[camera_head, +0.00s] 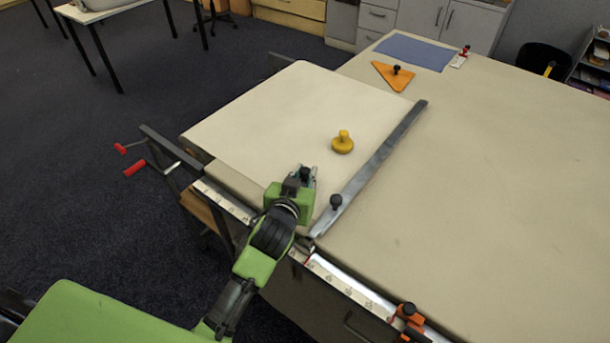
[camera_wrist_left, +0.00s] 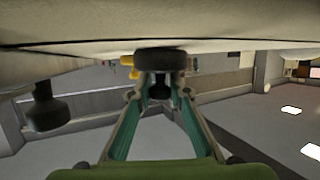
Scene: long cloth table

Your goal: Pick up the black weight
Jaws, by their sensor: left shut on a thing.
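The black weight (camera_wrist_left: 160,62) has a round disc and a narrower knob. In the wrist view its knob sits between the two fingertips of my left gripper (camera_wrist_left: 160,90), which is shut on it. The disc is close to the pale table surface; I cannot tell if it touches. In the head view my left gripper (camera_head: 304,178) is over the front part of the pale sheet, with the dark top of the weight (camera_head: 305,172) showing at its tips. My right gripper is not in view.
A yellow weight (camera_head: 343,143) stands on the pale sheet (camera_head: 285,105). A metal ruler (camera_head: 372,160) with a black knob (camera_head: 336,201) lies right of my gripper. An orange triangle (camera_head: 393,76) and a blue sheet (camera_head: 416,51) lie at the back. The table's right side is clear.

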